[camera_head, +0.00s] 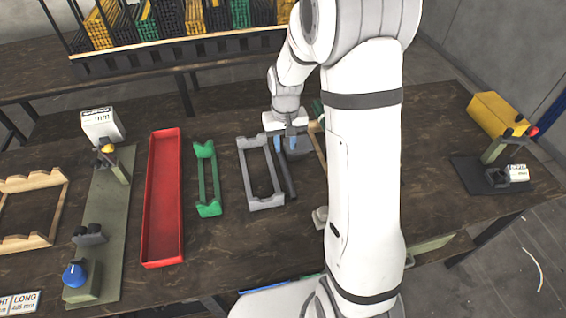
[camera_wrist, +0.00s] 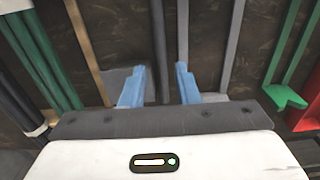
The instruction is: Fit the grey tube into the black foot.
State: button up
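A dark grey tube (camera_head: 284,172) lies lengthwise beside the right rail of a grey cradle frame (camera_head: 242,165). My gripper (camera_head: 286,142) is over the tube's far end with its blue fingers apart. In the wrist view the tube (camera_wrist: 158,45) runs between the two open fingertips (camera_wrist: 160,80), with a gap on each side. I cannot tell how far the fingertips are above the table. A small black part (camera_head: 496,178) stands on the dark plate at the right and may be the black foot. Another black part (camera_head: 90,236) sits on the green-grey plate at the left.
A green cradle (camera_head: 208,180) and a long red tray (camera_head: 147,200) stand left of the grey cradle. A yellow box (camera_head: 496,115) is at the far right. In the wrist view, green tubes (camera_wrist: 45,60) lie left of a wooden rail (camera_wrist: 86,45). My arm hides the table's middle right.

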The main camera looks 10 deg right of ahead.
aim_at(284, 165)
jog(key=shift+w+f, duration=0.5)
jog(key=shift+f, duration=0.4)
notch_tip(284, 165, down, 8)
jog(key=shift+s+r+p, duration=0.1)
jog(key=shift+s+p, duration=0.05)
jog(key=shift+p, duration=0.25)
grip_shut()
